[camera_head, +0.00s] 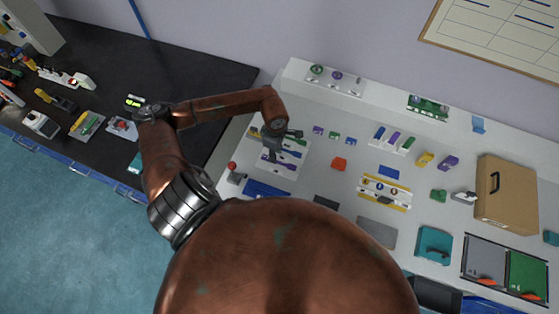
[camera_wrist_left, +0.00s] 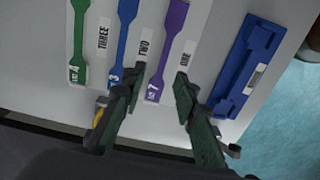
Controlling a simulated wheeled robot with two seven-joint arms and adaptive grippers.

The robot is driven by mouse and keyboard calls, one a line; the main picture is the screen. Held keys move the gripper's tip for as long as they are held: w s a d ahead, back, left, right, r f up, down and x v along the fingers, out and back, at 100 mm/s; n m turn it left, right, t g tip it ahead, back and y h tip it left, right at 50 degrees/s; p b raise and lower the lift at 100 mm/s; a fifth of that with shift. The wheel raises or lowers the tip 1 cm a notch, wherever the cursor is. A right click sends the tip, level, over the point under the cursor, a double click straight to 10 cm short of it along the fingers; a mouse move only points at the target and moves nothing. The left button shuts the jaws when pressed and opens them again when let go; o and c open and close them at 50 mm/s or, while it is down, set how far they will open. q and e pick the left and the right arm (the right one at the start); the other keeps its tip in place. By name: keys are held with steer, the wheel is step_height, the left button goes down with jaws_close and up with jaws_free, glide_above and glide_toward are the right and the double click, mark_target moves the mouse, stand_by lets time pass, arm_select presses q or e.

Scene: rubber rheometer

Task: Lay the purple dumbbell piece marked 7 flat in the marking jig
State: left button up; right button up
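The purple dumbbell piece marked 7 (camera_wrist_left: 170,52) lies flat on a pale board (camera_wrist_left: 205,60), next to a label reading ONE. My left gripper (camera_wrist_left: 160,85) is open, its fingertips on either side of the piece's marked end. I cannot tell whether they touch it. In the head view my left gripper (camera_head: 276,147) is low over the board. A blue holder with a long recess (camera_wrist_left: 246,68), apparently the marking jig, lies to the right of the piece and looks empty. It also shows in the head view (camera_head: 266,189). My right gripper is not in view.
A blue dumbbell piece (camera_wrist_left: 124,40) and a green one (camera_wrist_left: 78,45) lie left of the purple piece. In the head view a red-knobbed device (camera_head: 233,170) stands left of the jig. A brown case (camera_head: 507,195) and trays stand at the right.

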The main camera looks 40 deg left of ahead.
mark_target(279, 163)
arm_select(q)
step_height(279, 163, down, 4)
steer(key=shift+s+r+p, duration=0.1)
steer(key=shift+r+p, duration=0.05)
steer(key=shift+p, duration=0.2)
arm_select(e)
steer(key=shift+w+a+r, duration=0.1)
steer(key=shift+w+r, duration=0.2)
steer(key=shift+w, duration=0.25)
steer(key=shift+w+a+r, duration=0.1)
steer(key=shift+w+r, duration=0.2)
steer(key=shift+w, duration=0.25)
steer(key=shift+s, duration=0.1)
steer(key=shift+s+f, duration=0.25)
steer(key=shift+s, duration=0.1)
arm_select(q)
steer(key=shift+f+b, duration=0.2)
steer(key=shift+b, duration=0.25)
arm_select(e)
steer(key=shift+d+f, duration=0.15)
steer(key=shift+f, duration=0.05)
arm_select(q)
steer(key=shift+c, duration=0.3)
jaws_close()
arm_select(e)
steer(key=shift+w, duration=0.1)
